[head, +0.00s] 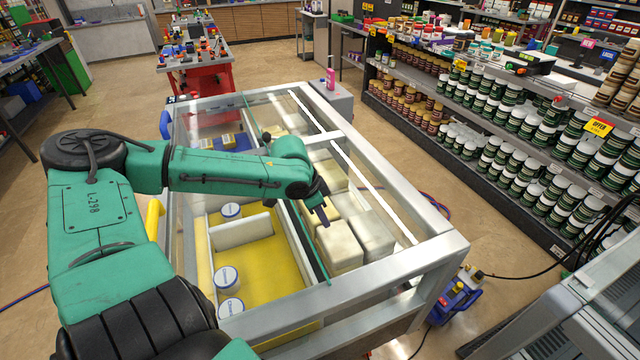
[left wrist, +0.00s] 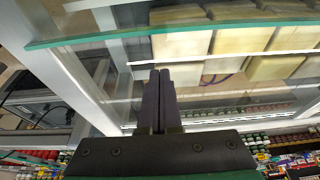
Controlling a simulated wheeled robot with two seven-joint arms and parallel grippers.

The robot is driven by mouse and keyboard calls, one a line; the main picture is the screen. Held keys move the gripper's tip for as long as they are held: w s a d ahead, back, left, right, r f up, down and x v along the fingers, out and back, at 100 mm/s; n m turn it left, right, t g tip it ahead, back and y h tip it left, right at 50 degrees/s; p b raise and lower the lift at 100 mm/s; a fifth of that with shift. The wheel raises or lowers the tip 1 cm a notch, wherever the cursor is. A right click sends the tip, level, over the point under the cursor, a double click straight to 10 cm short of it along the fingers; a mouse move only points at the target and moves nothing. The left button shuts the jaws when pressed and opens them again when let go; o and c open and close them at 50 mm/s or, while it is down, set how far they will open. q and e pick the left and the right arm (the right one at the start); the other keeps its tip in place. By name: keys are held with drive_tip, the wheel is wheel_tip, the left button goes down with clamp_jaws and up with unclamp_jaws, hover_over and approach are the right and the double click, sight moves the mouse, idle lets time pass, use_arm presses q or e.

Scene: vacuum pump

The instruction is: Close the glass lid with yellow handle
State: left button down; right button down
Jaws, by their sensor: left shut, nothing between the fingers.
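A chest freezer with a metal frame (head: 440,245) has a clear glass lid with a thin green edge (head: 318,262) running across its middle. The green glass edge (left wrist: 90,38) crosses the upper part of the left wrist view. A yellow handle (head: 153,219) shows at the freezer's left side, partly hidden behind my left arm. My left gripper (head: 327,213) is over the middle of the freezer, close to the green edge; I cannot tell whether it touches. In the left wrist view its fingers (left wrist: 160,75) are together and empty. My right gripper is not in view.
Inside the freezer are pale blocks (head: 372,238) and several round white tubs (head: 227,278) on a yellow floor. Shelves of cans (head: 505,160) stand to the right. A blue pump (head: 453,301) sits by the freezer's front right. A red cart (head: 205,78) stands behind.

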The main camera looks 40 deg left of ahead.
use_arm(q)
drive_tip(key=p+v, duration=0.5)
drive_tip(key=v, duration=0.4)
drive_tip(key=shift+s+a, duration=0.25)
drive_tip(key=shift+s, duration=0.25)
drive_tip(key=shift+r, duration=0.1)
